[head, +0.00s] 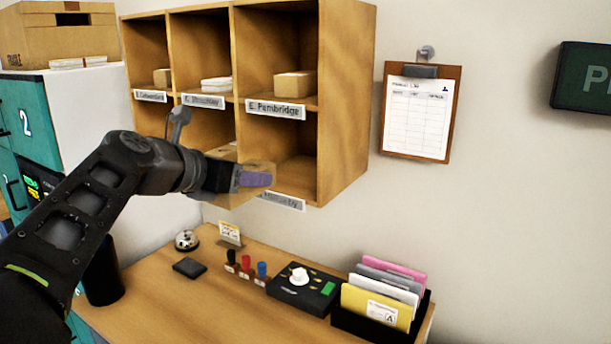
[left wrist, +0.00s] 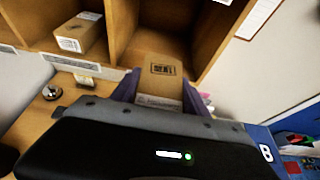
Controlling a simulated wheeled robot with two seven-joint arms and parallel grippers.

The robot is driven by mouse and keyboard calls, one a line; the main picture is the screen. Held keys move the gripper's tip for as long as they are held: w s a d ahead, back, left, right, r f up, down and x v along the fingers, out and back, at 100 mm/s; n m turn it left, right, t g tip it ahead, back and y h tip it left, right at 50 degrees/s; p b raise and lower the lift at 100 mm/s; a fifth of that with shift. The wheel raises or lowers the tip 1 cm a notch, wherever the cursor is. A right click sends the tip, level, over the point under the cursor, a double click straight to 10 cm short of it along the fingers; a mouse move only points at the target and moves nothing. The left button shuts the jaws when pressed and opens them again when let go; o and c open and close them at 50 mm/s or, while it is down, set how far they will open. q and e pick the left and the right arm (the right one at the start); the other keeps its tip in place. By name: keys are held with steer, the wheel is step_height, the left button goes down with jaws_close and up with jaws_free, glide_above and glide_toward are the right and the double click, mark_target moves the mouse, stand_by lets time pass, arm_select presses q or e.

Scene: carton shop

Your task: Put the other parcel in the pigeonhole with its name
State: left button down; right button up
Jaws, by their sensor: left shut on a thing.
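My left gripper (head: 255,179), with purple fingers, is shut on a brown parcel (head: 229,199). In the left wrist view the parcel (left wrist: 160,72) sits between the fingers (left wrist: 160,92), with a dark printed mark and a pale label, partly hidden. It is at the mouth of the lower right pigeonhole (head: 296,172); I cannot tell how far in. That hole's label (head: 282,202) is partly covered and ends in "by". Another brown parcel with a white label (left wrist: 75,34) lies in the hole to its left. My right gripper is not in view.
The wooden pigeonhole unit (head: 345,100) holds a brown parcel (head: 294,84) above the "E. Pembridge" label and a white stack (head: 216,83) beside it.

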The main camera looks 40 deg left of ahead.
arm_select(q)
steer(key=shift+s, duration=0.1)
steer(key=p, duration=0.6)
glide_above(299, 178)
steer(key=s, duration=0.1)
steer(key=shift+s+d+r, duration=0.1)
steer(key=shift+s, duration=0.1)
steer(key=shift+w, duration=0.2)
steer(key=shift+w, duration=0.1)
steer(key=shift+w+p, duration=0.3)
steer(key=shift+w, duration=0.05)
step_height(299, 178, down, 4)
steer(key=shift+r+b, duration=0.15)
steer(key=shift+b, duration=0.5)
